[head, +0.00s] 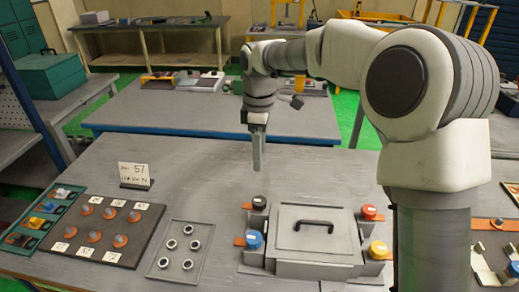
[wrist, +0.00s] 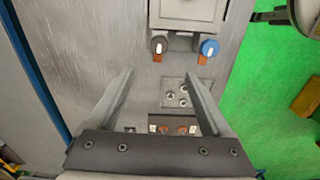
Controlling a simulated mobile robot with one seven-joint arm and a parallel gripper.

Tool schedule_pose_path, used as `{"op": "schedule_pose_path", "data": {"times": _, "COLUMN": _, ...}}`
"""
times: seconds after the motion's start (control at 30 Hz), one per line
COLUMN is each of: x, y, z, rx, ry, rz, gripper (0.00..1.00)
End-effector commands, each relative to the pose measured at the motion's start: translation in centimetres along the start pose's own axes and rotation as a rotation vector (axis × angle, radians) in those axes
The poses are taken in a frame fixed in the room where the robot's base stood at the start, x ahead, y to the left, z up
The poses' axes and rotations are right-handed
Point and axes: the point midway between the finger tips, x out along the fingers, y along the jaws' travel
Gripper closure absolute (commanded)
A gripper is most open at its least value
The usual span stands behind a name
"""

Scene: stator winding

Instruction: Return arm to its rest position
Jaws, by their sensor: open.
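My arm (head: 345,55) reaches from the right side of the head view across to the middle, above the grey table. My gripper (head: 257,160) points down, above the table behind the lidded grey box (head: 316,232). In the wrist view the two fingers of my gripper (wrist: 163,82) stand wide apart with nothing between them. It is open, empty and apart from everything on the table.
The grey box has a black handle, with black (head: 259,203), blue (head: 254,240), red (head: 368,212) and yellow (head: 378,250) capped parts around it. Left are a ring plate (head: 180,252), a dark board (head: 100,230) and a card (head: 135,174). The table's back is clear.

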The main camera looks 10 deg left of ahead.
Motion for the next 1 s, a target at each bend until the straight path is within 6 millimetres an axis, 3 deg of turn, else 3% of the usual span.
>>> {"op": "schedule_pose_path", "data": {"times": 0.47, "x": -1.0, "y": -0.4, "z": 0.7, "rx": 0.033, "ry": -0.005, "rz": 0.016, "gripper": 0.17}}
{"op": "schedule_pose_path", "data": {"times": 0.67, "x": -4.2, "y": -2.8, "z": 4.7, "rx": 0.22, "ry": -0.019, "rz": 0.091, "gripper": 0.17}}
{"op": "schedule_pose_path", "data": {"times": 1.0, "x": -8.5, "y": -9.6, "z": 13.0, "rx": 0.664, "ry": 0.02, "rz": 0.236, "gripper": 0.17}}
